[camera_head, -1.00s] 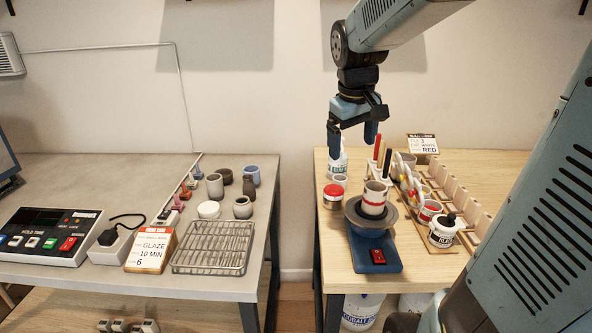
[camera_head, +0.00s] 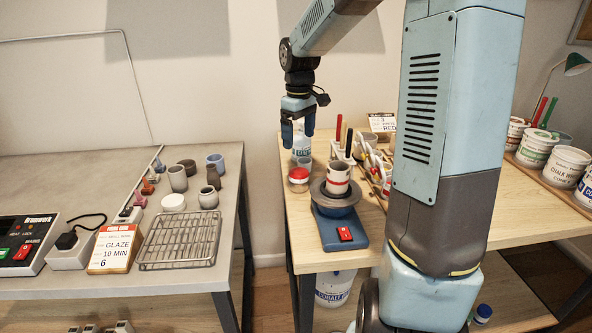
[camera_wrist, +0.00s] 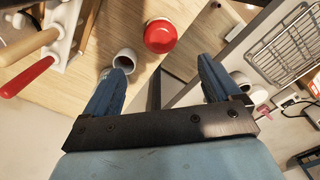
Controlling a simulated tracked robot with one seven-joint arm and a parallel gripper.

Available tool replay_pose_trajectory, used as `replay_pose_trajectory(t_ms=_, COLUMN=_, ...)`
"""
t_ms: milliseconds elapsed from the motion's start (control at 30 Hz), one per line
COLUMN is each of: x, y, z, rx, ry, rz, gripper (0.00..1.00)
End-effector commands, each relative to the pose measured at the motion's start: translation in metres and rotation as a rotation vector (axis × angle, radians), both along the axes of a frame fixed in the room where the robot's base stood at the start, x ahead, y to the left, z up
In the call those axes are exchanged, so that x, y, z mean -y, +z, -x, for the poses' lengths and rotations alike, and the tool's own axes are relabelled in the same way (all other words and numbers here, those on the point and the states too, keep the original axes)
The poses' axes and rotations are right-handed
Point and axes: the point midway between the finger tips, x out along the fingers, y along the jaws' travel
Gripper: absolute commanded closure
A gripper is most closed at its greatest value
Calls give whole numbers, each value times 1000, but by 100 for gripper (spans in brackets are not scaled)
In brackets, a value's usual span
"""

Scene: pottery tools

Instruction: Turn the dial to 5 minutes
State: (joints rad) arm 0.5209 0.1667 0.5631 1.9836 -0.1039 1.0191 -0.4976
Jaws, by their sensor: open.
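No dial can be made out in either view. A dark control panel (camera_head: 24,243) with green and red buttons sits at the left edge of the grey table, partly cut off by the frame. My gripper (camera_head: 298,133) is open and empty over the back left of the wooden table, in front of a white bottle. In the wrist view my gripper (camera_wrist: 162,68) has its two blue fingers wide apart, with nothing between them.
The wooden table (camera_head: 300,225) holds a blue-based wheel (camera_head: 338,225) with a striped cup, a red-lidded jar (camera_head: 299,179) and upright tools. The grey table holds a wire rack (camera_head: 180,240) and several pots. A gap separates the tables. Labelled tubs (camera_head: 563,165) stand at right.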

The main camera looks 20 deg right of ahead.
Motion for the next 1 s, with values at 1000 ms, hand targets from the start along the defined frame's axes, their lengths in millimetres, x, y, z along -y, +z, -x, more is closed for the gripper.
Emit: replay_pose_trajectory(t_ms=1000, x=-1, y=-116, z=0, rx=1, ry=1, rz=0, gripper=9)
